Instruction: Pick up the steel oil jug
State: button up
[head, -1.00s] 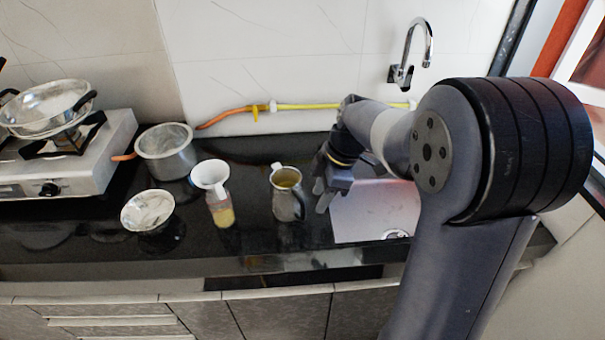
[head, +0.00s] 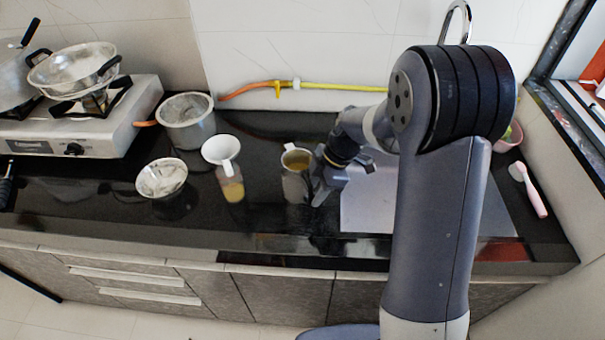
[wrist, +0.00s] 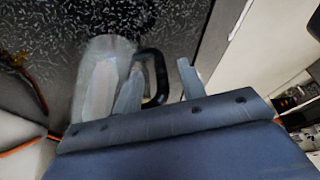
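The steel oil jug (head: 296,184) stands upright on the dark counter, just left of my gripper (head: 319,188). Yellowish contents show through its open top. In the wrist view the grey jug (wrist: 97,65) is at upper left, with its dark looped handle (wrist: 163,72) on its right side. My gripper (wrist: 160,88) is open there, and the handle shows between its two fingers, nearer the left one. Whether a finger touches the jug or handle I cannot tell. In the head view the fingers partly cover the jug's right side.
A bottle with a white funnel (head: 221,150) stands left of the jug. Further left are a metal bowl (head: 161,178), a steel pot (head: 187,121) and a gas stove (head: 130,120). Dark counter in front of the jug is clear.

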jog(key=shift+x, duration=0.95)
jog(key=shift+c, duration=0.2)
grip_shut()
jog(key=shift+r, duration=0.1)
